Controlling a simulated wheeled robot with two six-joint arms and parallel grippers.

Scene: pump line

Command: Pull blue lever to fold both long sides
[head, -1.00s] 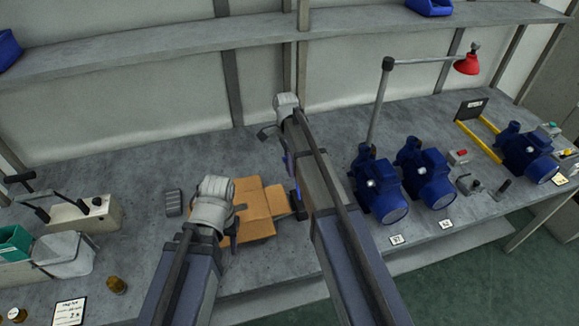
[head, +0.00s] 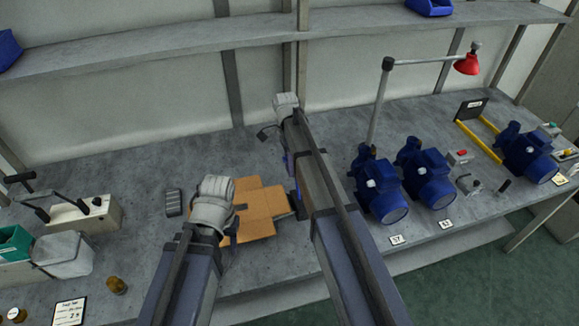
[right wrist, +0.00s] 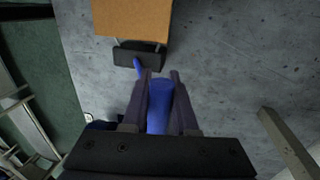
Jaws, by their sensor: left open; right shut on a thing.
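The orange-brown cardboard blank (head: 263,201) lies on the bench with its flaps spread out, partly behind my left gripper. Its edge also shows at the top of the right wrist view (right wrist: 130,18). A dark bracket (right wrist: 138,54) sits at that edge. My right gripper (right wrist: 160,75) is shut on the blue lever (right wrist: 162,106), which shows between its fingers beside the bracket. In the head view my right arm hides most of this grip. My left gripper (head: 233,232) is open over the near left part of the cardboard, and its fingers are partly hidden by its own wrist.
Blue pumps (head: 380,190) stand right of my right arm, with a red lamp (head: 467,64) above. A small grey block (head: 174,202) lies left of the cardboard. A beige device with a black handle (head: 90,215) stands further left. The bench behind the cardboard is clear.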

